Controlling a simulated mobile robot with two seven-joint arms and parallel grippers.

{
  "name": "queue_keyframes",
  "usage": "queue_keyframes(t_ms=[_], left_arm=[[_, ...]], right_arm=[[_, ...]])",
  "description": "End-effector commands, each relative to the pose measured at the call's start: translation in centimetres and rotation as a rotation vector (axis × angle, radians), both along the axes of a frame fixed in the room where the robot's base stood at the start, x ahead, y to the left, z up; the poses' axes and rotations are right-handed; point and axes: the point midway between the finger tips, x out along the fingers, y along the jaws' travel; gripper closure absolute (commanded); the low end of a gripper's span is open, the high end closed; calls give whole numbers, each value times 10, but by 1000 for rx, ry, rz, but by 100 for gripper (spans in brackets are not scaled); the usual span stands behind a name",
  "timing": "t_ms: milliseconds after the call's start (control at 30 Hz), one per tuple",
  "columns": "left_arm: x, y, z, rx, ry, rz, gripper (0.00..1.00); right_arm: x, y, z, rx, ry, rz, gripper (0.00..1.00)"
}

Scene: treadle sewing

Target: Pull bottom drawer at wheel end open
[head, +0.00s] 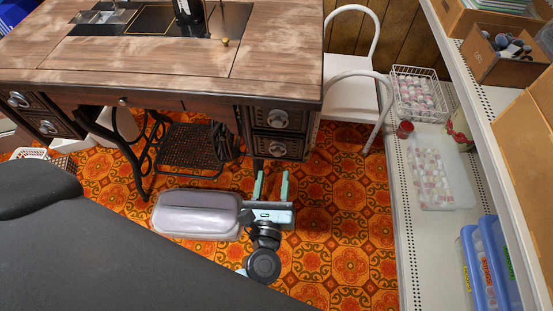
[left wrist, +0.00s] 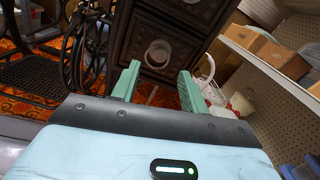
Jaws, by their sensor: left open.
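The wooden treadle sewing table (head: 150,62) has two dark carved drawers at its right end, beside the dark treadle wheel (left wrist: 76,52). The bottom drawer (head: 262,143) has a round metal ring pull (head: 277,147) and looks shut. The upper drawer (head: 260,115) above it also looks shut. My left gripper (head: 271,180) is open and empty, with green fingers pointing at the bottom drawer from in front and below. In the left wrist view, the ring pull (left wrist: 157,53) shows just beyond and between the fingertips, apparently apart from them. My right gripper is not in view.
A white chair (head: 350,92) stands right of the table. A shelf unit (head: 402,225) with a wire basket (head: 418,92), blue tubs (head: 478,265) and boxes runs along the right. Patterned floor (head: 345,235) between gripper and shelf is clear. The treadle (head: 190,150) lies left of the drawers.

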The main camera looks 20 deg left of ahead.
Motion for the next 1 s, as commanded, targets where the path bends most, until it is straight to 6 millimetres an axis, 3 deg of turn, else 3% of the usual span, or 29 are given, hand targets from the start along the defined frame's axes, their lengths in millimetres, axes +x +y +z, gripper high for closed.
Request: queue_keyframes(t_ms=[300, 733, 1000], left_arm=[[44, 12, 1, 1, -2, -1, 56], [54, 15, 0, 1, 0, -1, 56], [54, 15, 0, 1, 0, -1, 89]], right_arm=[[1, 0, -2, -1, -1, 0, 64], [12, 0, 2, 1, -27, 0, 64], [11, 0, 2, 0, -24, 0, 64]])
